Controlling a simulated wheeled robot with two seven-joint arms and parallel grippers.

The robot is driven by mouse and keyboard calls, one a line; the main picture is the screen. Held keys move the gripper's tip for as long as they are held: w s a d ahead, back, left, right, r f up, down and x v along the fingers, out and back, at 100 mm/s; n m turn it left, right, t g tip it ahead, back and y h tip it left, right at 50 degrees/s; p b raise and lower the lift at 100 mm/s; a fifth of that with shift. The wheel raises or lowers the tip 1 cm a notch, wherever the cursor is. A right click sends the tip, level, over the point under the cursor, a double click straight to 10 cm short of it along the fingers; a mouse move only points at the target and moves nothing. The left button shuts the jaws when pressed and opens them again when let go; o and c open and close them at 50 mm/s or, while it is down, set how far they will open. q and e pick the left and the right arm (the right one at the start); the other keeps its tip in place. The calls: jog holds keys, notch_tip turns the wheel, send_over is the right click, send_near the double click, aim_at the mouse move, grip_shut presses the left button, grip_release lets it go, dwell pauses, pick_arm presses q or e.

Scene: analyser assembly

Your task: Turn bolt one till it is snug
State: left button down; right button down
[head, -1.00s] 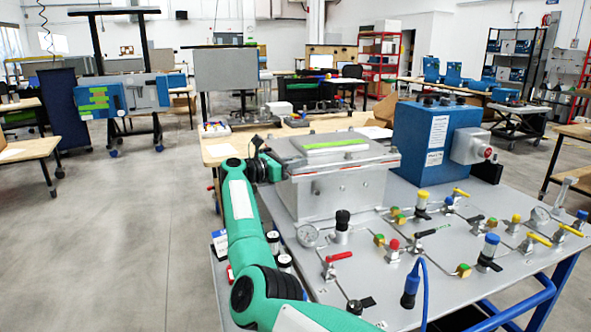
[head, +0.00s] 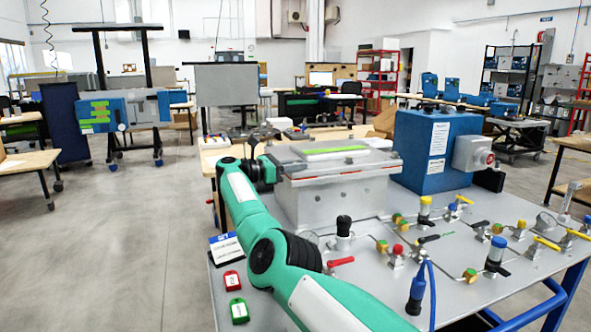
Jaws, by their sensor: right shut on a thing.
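My right arm reaches from the bottom of the head view to the left rear corner of the grey metal box (head: 330,205). My right gripper (head: 258,137) is at its end, small and dark, beside the box's lid (head: 335,165). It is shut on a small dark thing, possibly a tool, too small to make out. Bolt one cannot be told apart; the wrist and gripper cover that corner, and I cannot tell whether the held thing touches a bolt. My left gripper is not in view.
A blue unit (head: 432,155) stands right of the box. Valves, fittings and a red-handled valve (head: 338,263) crowd the plate in front. A red tag (head: 233,281) and a green tag (head: 239,311) lie at the left edge. Open floor lies to the left.

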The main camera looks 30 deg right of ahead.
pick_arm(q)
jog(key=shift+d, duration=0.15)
pick_arm(e)
jog(key=shift+r, duration=0.15)
jog(key=c, duration=1.3)
grip_release()
jog(key=shift+c, duration=0.2)
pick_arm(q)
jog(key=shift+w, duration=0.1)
pick_arm(e)
jog(key=shift+a+f, duration=0.1)
jog(key=shift+f, duration=0.1)
